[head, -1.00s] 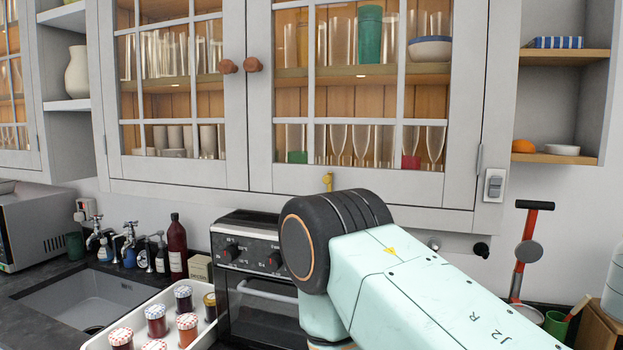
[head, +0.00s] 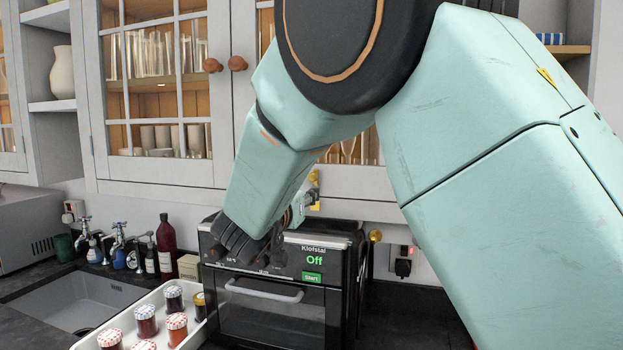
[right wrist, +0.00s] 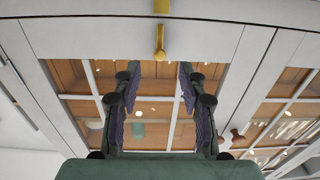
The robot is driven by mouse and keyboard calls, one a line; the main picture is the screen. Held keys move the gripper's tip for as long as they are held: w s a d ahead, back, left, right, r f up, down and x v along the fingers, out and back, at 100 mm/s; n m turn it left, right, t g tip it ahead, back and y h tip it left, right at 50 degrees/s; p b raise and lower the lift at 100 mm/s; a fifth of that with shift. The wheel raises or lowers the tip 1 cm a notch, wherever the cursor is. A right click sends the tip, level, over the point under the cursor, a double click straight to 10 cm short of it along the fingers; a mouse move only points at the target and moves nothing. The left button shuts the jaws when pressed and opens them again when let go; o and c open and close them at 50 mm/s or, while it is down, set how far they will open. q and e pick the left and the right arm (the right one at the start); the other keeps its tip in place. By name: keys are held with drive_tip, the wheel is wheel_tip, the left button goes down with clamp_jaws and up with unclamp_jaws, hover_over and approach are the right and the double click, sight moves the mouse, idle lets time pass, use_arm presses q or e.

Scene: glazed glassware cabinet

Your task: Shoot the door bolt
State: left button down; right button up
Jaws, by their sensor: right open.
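The brass door bolt (head: 314,177) sits on the lower rail of the right glazed cabinet door, partly hidden by my right arm in the head view. In the right wrist view the bolt (right wrist: 160,42) shows as a short rod with a rounded end. A separate brass piece (right wrist: 161,6) lies in line with it on the frame at the top edge. My right gripper (right wrist: 160,72) is open and empty, its two fingers apart and pointing towards the bolt. The bolt lines up with the gap between them, just past the tips in the picture. My left gripper is out of view.
Two wooden door knobs (head: 225,64) sit where the doors meet, and the doors look closed. A black oven (head: 290,290) stands on the counter below my right wrist. A white tray (head: 190,347) of jars and a sink (head: 75,303) are at left.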

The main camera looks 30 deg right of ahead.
sight(314, 183)
drive_tip(key=r+p+x, duration=0.1)
drive_tip(key=x, duration=0.6)
drive_tip(key=shift+w+d+r+h+p, duration=0.15)
drive_tip(key=shift+w+r+h+p, duration=0.15)
drive_tip(key=shift+r+p, duration=0.1)
drive_tip(key=shift+w+d+f, duration=0.15)
drive_tip(key=shift+d+f, duration=0.05)
drive_tip(key=shift+d, duration=0.05)
drive_tip(key=shift+c, duration=1.2)
drive_tip(key=shift+d+m, duration=0.1)
drive_tip(key=shift+m, duration=0.2)
drive_tip(key=c, duration=0.3)
drive_tip(key=shift+r, duration=0.15)
drive_tip(key=c, duration=0.3)
clamp_jaws()
